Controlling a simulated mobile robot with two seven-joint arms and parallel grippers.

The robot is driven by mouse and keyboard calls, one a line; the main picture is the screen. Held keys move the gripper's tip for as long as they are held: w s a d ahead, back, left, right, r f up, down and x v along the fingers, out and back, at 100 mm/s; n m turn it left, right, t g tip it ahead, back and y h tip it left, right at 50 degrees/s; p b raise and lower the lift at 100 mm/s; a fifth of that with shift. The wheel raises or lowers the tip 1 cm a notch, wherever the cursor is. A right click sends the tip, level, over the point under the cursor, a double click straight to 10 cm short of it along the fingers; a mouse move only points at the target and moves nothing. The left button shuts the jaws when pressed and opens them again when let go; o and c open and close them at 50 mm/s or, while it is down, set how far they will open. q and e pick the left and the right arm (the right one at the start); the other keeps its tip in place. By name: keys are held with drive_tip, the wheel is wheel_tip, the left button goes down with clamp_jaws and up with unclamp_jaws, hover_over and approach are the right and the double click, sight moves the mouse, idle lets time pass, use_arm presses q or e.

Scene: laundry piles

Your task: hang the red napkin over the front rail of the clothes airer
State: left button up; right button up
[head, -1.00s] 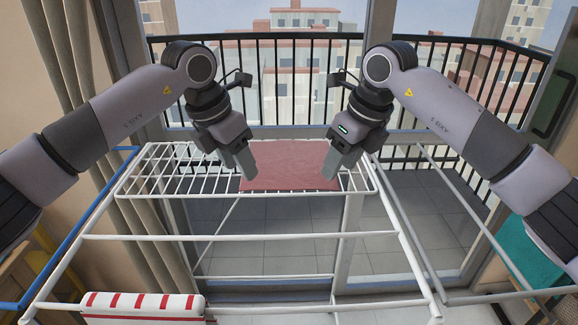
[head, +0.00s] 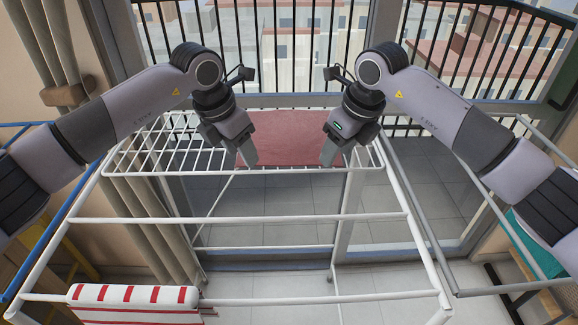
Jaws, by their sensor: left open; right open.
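The red napkin (head: 290,140) lies flat on the white wire shelf at the far end of the clothes airer (head: 140,160). My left gripper (head: 250,160) is open at the napkin's left edge. My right gripper (head: 331,158) is open at its right edge. I cannot tell whether either gripper touches the cloth. Nearer to me, the airer has white rails, one across the middle (head: 250,219) and one in front (head: 300,299). A red-and-white striped cloth (head: 132,297) hangs over the front rail at the left.
A blue rail (head: 45,240) runs along the left side, and a grey rail (head: 510,287) along the right. A teal cloth (head: 535,245) is at the right. The front rail right of the striped cloth is bare. Behind the airer are a glass door and a balcony railing (head: 290,50).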

use_arm(q)
drive_tip(key=shift+f, duration=0.3)
use_arm(e)
drive_tip(key=shift+f, duration=0.3)
use_arm(q)
clamp_jaws()
use_arm(e)
clamp_jaws()
drive_tip(key=shift+f, duration=0.1)
use_arm(q)
drive_tip(key=shift+r, duration=0.1)
